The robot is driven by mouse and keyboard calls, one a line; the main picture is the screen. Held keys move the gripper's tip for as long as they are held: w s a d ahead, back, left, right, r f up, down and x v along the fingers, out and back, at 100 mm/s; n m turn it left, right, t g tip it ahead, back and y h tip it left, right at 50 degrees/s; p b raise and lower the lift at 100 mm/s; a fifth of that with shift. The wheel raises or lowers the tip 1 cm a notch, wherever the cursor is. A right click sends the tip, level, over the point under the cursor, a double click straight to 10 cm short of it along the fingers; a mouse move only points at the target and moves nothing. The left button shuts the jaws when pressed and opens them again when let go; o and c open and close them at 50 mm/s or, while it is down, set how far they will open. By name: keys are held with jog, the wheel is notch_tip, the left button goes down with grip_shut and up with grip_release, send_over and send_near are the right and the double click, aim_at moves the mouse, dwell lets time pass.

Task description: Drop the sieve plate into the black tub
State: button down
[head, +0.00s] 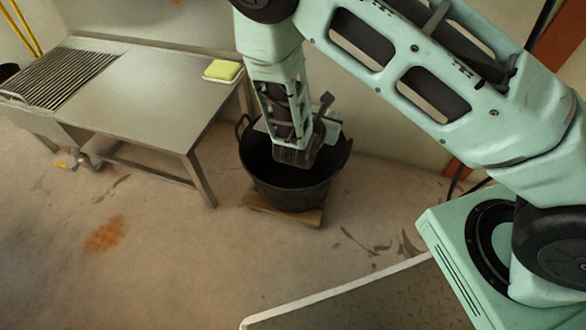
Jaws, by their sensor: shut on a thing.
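The black tub (303,196) stands upright on a low wooden base, with a loop handle at its left rim. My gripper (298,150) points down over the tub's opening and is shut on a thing. A small dark grey piece shows at its lower end, which I take to be the sieve plate, but no holes can be made out. My wrist hides much of the far rim. I cannot tell how far the held piece is below the rim, or whether it touches the tub.
A steel table (150,92) with a ribbed drainer (62,77) stands at the left. A yellow sponge-like block (222,70) lies near its back right corner. The wooden base (285,213) is under the tub. Floor in front is clear, with an orange stain.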

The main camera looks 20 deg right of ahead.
jog(key=shift+f+b, duration=1)
jog(key=shift+f, duration=0.55)
jog(key=c, duration=1.4)
grip_release()
jog(key=shift+c, duration=0.2)
jog(key=p+v, duration=0.6)
jog(key=v, duration=1.1)
jog(key=shift+s+p, duration=0.2)
jog(key=shift+p, duration=0.1)
jog(key=shift+a, duration=0.1)
